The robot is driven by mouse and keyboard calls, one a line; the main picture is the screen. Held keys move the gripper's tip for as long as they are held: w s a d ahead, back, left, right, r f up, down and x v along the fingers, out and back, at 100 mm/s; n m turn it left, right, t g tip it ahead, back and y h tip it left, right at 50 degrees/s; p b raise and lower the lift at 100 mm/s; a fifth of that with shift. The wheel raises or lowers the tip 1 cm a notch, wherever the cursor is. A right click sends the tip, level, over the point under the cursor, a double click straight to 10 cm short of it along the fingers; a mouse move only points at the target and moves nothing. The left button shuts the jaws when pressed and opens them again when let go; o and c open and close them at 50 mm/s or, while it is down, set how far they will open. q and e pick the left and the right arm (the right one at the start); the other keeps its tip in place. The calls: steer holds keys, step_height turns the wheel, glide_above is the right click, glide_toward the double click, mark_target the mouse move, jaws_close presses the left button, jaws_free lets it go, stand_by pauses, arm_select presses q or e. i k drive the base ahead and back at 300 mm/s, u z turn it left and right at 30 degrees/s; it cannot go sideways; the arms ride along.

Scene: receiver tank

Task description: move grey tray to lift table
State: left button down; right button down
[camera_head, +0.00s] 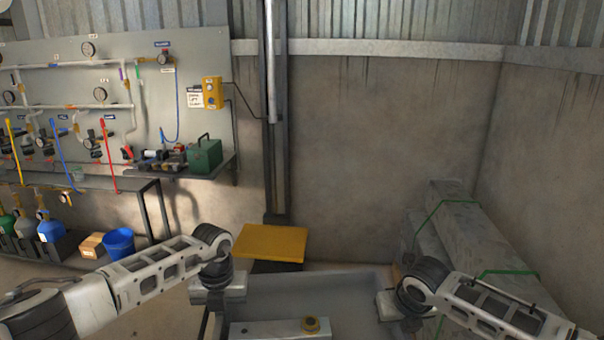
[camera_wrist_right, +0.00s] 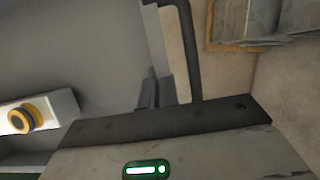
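The grey tray (camera_head: 345,296) is a wide, shallow tray at the bottom centre of the head view, cut off by the lower edge. Its grey inside also shows in the right wrist view (camera_wrist_right: 75,50), with a dark bent bar at its side. The lift table has a yellow top (camera_head: 270,243) and stands beyond the tray, slightly left. My left gripper (camera_head: 222,292) is at the tray's left side, its fingertips hidden. My right gripper (camera_head: 388,304) is at the right side. Its dark fingers (camera_wrist_right: 156,92) are close together by the tray's rim; their grip is unclear.
Grey blocks with green straps (camera_head: 455,235) stand at the right. A blue bucket (camera_head: 118,243) and a cardboard box (camera_head: 92,245) are on the floor at the left, below a gauge panel.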

mark_target(271, 240)
steer(key=i, duration=0.65)
steer(key=u, duration=2.3)
steer(key=i, duration=1.15)
steer(key=z, duration=2.45)
steer(key=i, duration=1.15)
